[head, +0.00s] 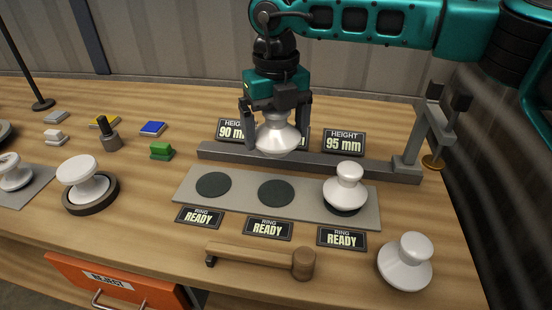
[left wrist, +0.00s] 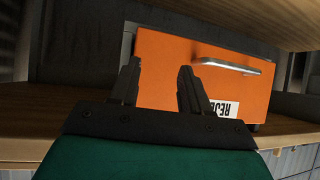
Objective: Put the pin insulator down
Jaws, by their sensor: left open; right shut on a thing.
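My right gripper (head: 277,122) is shut on a white pin insulator (head: 277,138). It holds the insulator above the grey strip (head: 245,197), over its back edge near the middle. The strip has three dark round spots; the left spot (head: 213,184) and the middle spot (head: 276,193) are bare. Another white insulator (head: 345,186) stands on the right spot. A further white insulator (head: 405,261) stands on the table at the front right. My left gripper (left wrist: 158,90) is open and empty in the left wrist view, in front of the orange drawer (left wrist: 230,85); the head view does not show it.
A wooden mallet (head: 260,259) lies in front of the strip. A grey rail (head: 375,169) with height signs, one reading 95 mm (head: 344,142), stands behind it. A white insulator (head: 85,177) on a dark round base and small coloured blocks are at left.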

